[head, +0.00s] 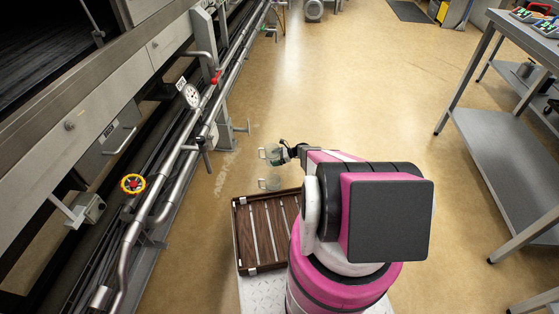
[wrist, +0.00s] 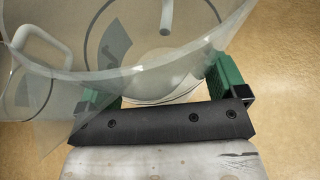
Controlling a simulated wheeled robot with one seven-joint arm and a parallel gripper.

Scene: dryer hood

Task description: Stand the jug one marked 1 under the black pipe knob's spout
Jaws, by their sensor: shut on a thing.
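My gripper (head: 287,152) is shut on a clear jug (head: 270,152), held out beyond the slatted tray. In the wrist view the green fingers of my gripper (wrist: 160,88) sit on both sides of this jug (wrist: 150,75), and a dark mark shows through its wall. I cannot read a 1 on it. A second clear jug (head: 270,183) is at the tray's far edge; another clear handled shape (wrist: 33,75) shows at the left in the wrist view. A dark knob-like fitting (head: 204,145) is on the pipes left of my gripper; its spout is unclear.
The brown slatted tray (head: 235,235) is left of my body. The machine with pipes, a gauge (head: 191,95) and a yellow-red handwheel (head: 133,184) lines the left. A steel table (head: 500,150) stands right. Floor between (head: 350,90) is clear.

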